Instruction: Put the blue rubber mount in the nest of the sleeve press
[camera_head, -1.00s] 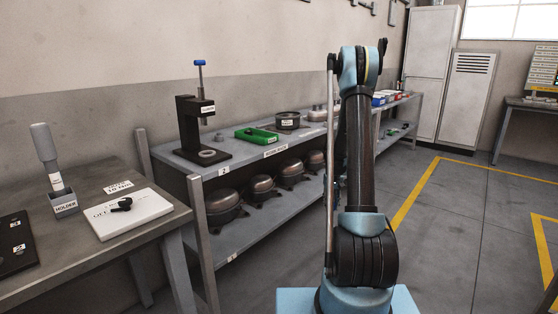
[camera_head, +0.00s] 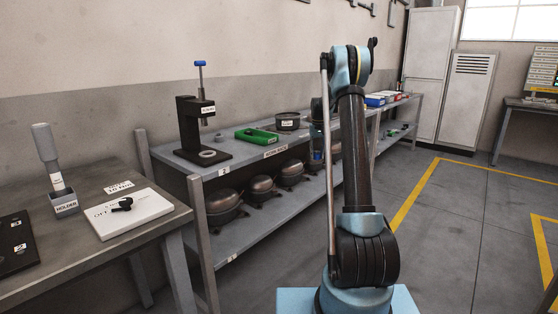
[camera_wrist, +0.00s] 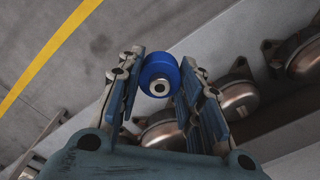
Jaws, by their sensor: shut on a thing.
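The blue rubber mount (camera_wrist: 160,72) is a short blue cylinder with a metal centre, held between the fingertips of my gripper (camera_wrist: 161,80) in the wrist view. My gripper is shut on it. In the head view, the mount (camera_head: 317,155) shows as a small blue spot beside my arm, in front of the shelf unit; most of the gripper is hidden there. The black sleeve press (camera_head: 190,125) stands on the left end of the shelf top, with a blue-tipped handle. Its nest (camera_head: 208,154) is a ring on the base and looks empty. The mount is apart from the press, to its right.
A green tray (camera_head: 256,136) and a dark round container (camera_head: 287,121) stand on the shelf top right of the press. Several compressors (camera_head: 258,189) sit on the lower shelf. A bench (camera_head: 150,228) with a holder (camera_head: 65,205) is at left.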

